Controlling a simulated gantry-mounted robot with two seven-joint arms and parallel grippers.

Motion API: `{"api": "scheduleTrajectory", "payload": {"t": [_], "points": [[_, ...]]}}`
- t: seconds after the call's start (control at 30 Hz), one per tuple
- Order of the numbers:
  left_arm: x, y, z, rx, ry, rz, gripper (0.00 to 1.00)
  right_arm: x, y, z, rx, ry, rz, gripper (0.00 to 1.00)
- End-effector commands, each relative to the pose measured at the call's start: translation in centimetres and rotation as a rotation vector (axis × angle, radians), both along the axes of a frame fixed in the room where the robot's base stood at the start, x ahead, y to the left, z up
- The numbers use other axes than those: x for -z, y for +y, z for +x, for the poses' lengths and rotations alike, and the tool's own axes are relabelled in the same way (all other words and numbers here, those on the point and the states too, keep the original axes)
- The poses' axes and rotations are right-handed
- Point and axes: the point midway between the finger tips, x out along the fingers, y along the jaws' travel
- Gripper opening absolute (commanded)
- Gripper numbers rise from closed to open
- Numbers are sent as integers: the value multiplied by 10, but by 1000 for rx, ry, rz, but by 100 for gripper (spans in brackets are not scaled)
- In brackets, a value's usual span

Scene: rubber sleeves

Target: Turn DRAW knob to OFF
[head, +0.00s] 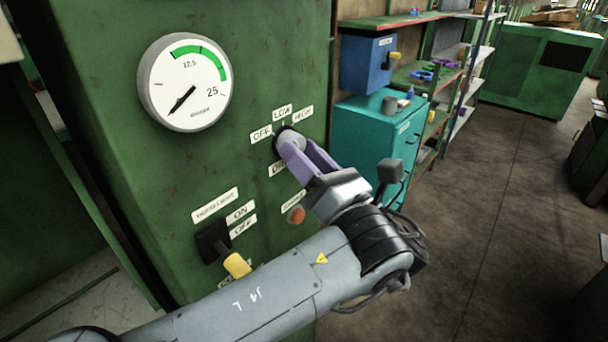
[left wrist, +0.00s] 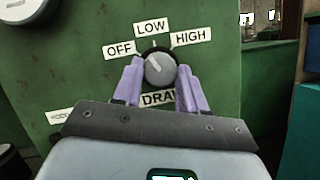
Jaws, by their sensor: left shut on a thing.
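The DRAW knob (left wrist: 160,70) is a round grey knob on a dark base, on the green panel. Labels OFF (left wrist: 119,48), LOW (left wrist: 151,28) and HIGH (left wrist: 190,37) stand around its top, with the DRAW label below. Its light pointer mark seems to point up and left, between OFF and LOW. The knob also shows in the head view (head: 288,138), partly hidden by my gripper. My left gripper (head: 299,156) has its purple fingers on either side of the knob, shut on it. My right gripper is in neither view.
A gauge (head: 186,83) sits up and left of the knob. An orange button (head: 296,215) and a yellow-handled ON/OFF switch (head: 237,265) are below, close to my left arm. A teal cabinet (head: 368,150) and shelves stand right of the panel; open floor lies beyond.

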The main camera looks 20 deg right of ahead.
Motion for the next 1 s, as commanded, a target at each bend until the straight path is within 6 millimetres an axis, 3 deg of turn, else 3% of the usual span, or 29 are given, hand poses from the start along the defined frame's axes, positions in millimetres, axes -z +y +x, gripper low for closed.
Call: {"api": "scheduleTrajectory", "payload": {"t": [0.1, 0.4, 1.0], "points": [[5, -1, 0, 0, -45, -88, 11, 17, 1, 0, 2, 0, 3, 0], [3, -2, 1, -2, -130, -251, 11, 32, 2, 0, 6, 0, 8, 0], [0, -3, 2, 0, -167, -326, 11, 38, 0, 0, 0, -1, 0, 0]]}}
